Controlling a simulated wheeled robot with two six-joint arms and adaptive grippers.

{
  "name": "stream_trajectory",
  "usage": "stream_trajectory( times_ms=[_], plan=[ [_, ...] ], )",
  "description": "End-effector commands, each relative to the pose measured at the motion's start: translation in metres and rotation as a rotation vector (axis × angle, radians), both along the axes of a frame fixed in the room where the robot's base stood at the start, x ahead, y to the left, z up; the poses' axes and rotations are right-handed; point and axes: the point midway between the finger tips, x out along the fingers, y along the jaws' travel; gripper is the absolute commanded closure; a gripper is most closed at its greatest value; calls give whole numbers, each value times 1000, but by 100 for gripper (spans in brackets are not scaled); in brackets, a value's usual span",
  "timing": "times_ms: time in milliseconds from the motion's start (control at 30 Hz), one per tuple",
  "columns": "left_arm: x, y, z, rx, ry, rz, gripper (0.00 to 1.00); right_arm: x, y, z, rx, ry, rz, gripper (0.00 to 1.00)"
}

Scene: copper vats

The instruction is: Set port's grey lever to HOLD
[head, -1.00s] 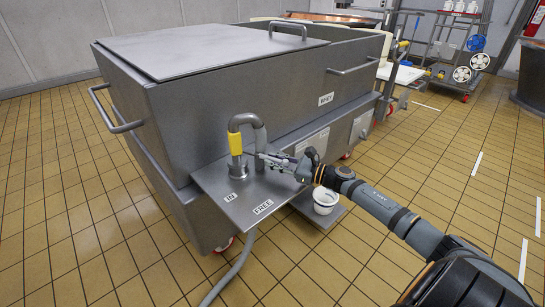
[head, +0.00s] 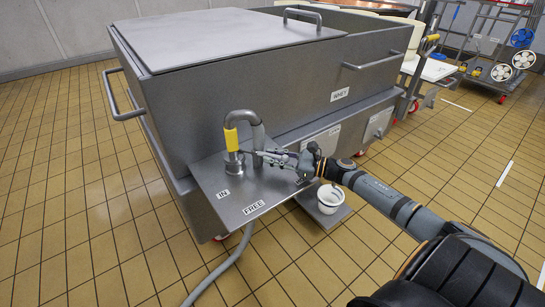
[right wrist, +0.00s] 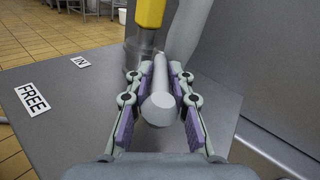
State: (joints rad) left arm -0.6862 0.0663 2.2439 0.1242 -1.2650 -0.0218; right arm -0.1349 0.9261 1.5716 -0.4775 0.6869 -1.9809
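The port (head: 234,165) is a grey collar on the vat's metal shelf, with a yellow-sleeved bent pipe (head: 231,138) standing in it. Its grey lever shows in the right wrist view (right wrist: 159,103) as a round-ended bar pointing toward my wrist. My right gripper (head: 270,156) has a finger close along each side of the lever and appears shut on it. A FREE label (head: 253,207) and an IN label (head: 223,194) lie on the shelf (head: 205,175). I cannot read a HOLD label; part of the shelf is hidden behind my gripper. My left gripper is not in view.
The large grey vat (head: 235,90), marked WHEY, stands behind the shelf. A white cup (head: 330,197) sits on a low plate right of the shelf, below my right arm. A grey hose (head: 220,268) runs down to the tiled floor. A rack (head: 500,50) stands far right.

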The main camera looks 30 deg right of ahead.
Motion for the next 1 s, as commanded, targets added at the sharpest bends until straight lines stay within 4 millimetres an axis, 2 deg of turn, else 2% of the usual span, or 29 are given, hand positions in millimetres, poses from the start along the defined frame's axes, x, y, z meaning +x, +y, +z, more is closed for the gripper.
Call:
stream_trajectory(
  times_ms=[33, 167, 567, 1000],
  plan=[
    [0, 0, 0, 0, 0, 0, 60, 0, -4, -3, -5, 7, -9, 78],
    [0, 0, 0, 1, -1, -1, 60, 0, -4, -2, -4, 5, -6, 62],
    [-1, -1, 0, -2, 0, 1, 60, -5, -6, -2, -4, 4, -1, 62],
    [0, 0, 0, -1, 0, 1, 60, -51, -41, -3, -9, 13, 4, 62]
  ],
)
